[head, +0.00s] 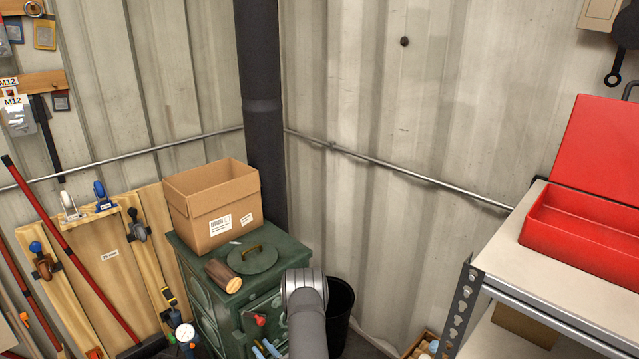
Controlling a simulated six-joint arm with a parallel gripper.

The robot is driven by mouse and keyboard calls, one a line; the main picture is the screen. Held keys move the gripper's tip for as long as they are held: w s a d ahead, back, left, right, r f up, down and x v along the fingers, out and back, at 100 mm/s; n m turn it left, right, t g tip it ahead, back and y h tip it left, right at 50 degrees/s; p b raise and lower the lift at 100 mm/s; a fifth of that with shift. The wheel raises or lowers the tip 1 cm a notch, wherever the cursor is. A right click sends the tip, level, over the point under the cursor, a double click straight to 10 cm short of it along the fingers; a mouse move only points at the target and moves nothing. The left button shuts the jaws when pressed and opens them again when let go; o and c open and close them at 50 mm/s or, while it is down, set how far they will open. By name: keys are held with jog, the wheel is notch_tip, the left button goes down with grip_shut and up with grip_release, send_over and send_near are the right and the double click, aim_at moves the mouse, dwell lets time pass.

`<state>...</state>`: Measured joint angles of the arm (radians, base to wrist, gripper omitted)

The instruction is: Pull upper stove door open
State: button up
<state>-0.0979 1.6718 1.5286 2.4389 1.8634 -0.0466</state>
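The green stove (205,300) stands in the corner, with a dark flue pipe (262,110) rising behind it. Its upper door (270,306) is on the front face, partly hidden by my grey arm. A red knob (260,320) shows on or near that door. The door looks shut, though its far side is covered. My arm crosses in front of the stove's right side and runs out at the bottom edge. I cannot make out my gripper. Light blue pieces (270,349) show low on the stove front, too cut off to identify.
On the stove top are a cardboard box (210,210), a round lid (252,258) and a log (223,275). A black bin (341,305) stands right of the stove. A shelf (500,250) with an open red toolbox (590,225) is at right. Wooden tool boards (105,270) lean at left.

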jog(key=s+d+f+g, duration=0.2)
jog(key=d, duration=0.3)
jog(key=s+d+f+n+g, duration=0.1)
jog(key=s+d+f, duration=0.1)
jog(key=d, duration=0.3)
jog(key=shift+s+d+f+n+g, duration=0.3)
jog(key=shift+s+d+f+g, duration=0.1)
jog(key=shift+f, duration=0.15)
